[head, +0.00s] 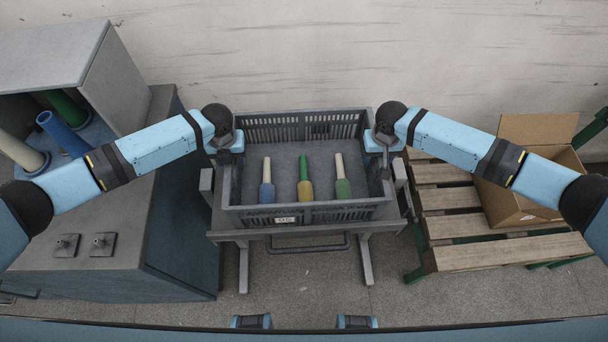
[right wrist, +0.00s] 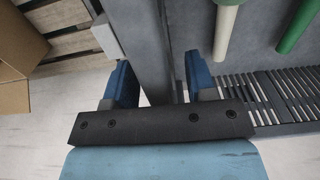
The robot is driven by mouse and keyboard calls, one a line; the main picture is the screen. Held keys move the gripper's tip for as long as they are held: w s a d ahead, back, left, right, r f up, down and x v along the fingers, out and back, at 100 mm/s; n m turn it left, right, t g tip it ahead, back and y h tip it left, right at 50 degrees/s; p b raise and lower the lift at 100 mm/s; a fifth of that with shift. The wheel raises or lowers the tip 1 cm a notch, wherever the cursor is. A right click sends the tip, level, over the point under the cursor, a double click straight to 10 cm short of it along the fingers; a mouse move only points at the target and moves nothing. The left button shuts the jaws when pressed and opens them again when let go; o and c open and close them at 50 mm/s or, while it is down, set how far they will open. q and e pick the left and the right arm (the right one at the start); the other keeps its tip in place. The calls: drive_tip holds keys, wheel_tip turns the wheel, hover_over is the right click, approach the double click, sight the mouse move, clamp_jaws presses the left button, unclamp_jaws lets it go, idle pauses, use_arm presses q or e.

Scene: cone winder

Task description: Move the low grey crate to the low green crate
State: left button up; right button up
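The low grey crate (head: 345,213) has slatted walls and stands on a grey stand in the middle of the head view. My right gripper (head: 384,158) is at the crate's right wall. In the right wrist view its fingers (right wrist: 161,85) are apart, one on each side of the wall, with a narrow gap showing. My left gripper (head: 226,156) is at the left wall; its fingers are too hidden to tell their opening. I see no green crate.
The grey stand (head: 365,262) has legs and a front bar. A slatted wooden bench (head: 455,225) at right bears an open cardboard box (head: 520,206). A grey cabinet (head: 105,190) at left holds tubes and two small square fittings. A wall is close behind; floor in front is clear.

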use_arm(q)
clamp_jaws()
use_arm(e)
clamp_jaws()
use_arm(q)
drive_tip(key=shift+r, duration=0.15)
use_arm(e)
drive_tip(key=shift+r, duration=0.15)
